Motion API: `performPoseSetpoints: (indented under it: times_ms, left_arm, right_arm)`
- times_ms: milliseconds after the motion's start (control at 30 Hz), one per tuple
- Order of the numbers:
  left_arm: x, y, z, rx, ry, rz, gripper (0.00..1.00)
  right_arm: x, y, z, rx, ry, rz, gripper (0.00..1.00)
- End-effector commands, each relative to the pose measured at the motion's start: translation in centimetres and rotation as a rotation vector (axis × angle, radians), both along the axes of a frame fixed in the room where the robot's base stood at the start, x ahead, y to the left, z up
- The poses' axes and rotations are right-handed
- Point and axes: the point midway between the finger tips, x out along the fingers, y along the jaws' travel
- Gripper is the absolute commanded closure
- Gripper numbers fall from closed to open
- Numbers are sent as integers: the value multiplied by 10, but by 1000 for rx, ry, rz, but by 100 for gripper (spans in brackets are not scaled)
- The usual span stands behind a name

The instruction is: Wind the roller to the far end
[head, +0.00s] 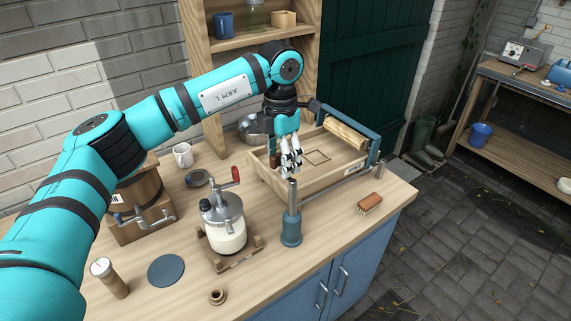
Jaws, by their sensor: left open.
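The wooden roller (345,132) sits in a blue frame (374,150) at the right end of a shallow wooden trough (318,181) on the bench. A thin square outline shows on the trough's floor. A metal rod runs along the trough's front side. My left gripper (291,168) points down over the left part of the trough, to the left of the roller and apart from it. It is open, with nothing seen between its fingers. The gripper and arm hide part of the trough's left end and back side. My right gripper is out of view.
A glass churn (226,238) with a red-knobbed crank and a blue post (291,228) stand in front of the trough. A brush (370,203) lies at the right. A wooden barrel (138,195), white mug (183,155) and metal bowl (254,128) stand left. Shelves rise behind.

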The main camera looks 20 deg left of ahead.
Motion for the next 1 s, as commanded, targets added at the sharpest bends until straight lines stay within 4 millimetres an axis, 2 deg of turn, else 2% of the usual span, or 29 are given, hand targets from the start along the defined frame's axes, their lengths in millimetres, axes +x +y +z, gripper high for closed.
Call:
performPoseSetpoints:
  times_ms: [367, 1000]
  left_arm:
    - [0, 0, 3, 0, 0, 0, 42]
    - [0, 0, 53, 0, 0, 0, 42]
  right_arm:
    - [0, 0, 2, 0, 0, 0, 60]
    - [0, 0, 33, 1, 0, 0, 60]
